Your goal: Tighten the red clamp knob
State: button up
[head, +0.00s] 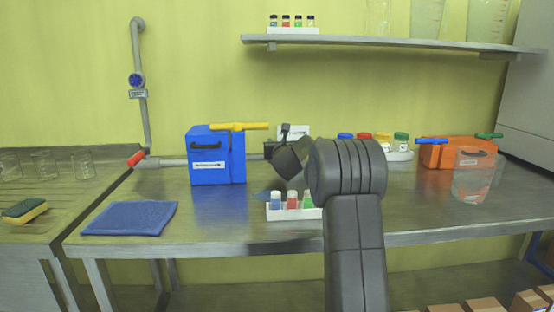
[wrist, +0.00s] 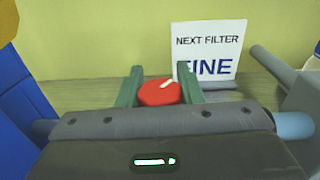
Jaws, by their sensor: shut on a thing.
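The red clamp knob (wrist: 158,94) shows in the wrist view as a round red disc with a white mark on top. My gripper (wrist: 160,90) has its two green fingers on either side of the knob, shut on it. In the head view my dark wrist reaches over the bench beside the blue box, and the knob and fingertips are hidden there. The clamp below the knob is mostly hidden by my gripper body in the wrist view.
A blue box (head: 217,165) with a yellow handle (head: 240,126) stands just left. A white sign (wrist: 211,50) reading "NEXT FILTER FINE" stands behind the knob. A vial rack (head: 293,214) is in front; a blue cloth (head: 130,218) lies left. An orange box (head: 457,152) stands right.

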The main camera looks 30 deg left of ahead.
jog(key=shift+f+m+t+h+b, duration=0.25)
jog(key=shift+m+t+h+b, duration=0.55)
jog(key=shift+b, duration=2.8)
jog(key=m+h+b, duration=0.1)
jog(key=b, duration=0.2)
jog(key=shift+t+h, duration=0.3)
jog(key=shift+h, duration=0.1)
jog(key=shift+m+h+b, duration=0.3)
jog(key=shift+h+b, duration=0.1)
jog(key=shift+w+d+m+t+h, duration=0.1)
jog(key=shift+m+t+h, duration=0.4)
jog(key=shift+h, duration=0.6)
jog(key=shift+d+m+t+h+p, duration=0.15)
jog(key=shift+m+h+p, duration=0.1)
jog(key=shift+m+h, duration=0.4)
jog(key=shift+d+m+t+h+p, duration=0.1)
jog(key=shift+m+t+h+p, duration=0.1)
jog(key=shift+m+h, duration=0.4)
jog(key=shift+h, duration=0.25)
jog(key=o, duration=1)
jog(key=shift+r, duration=0.1)
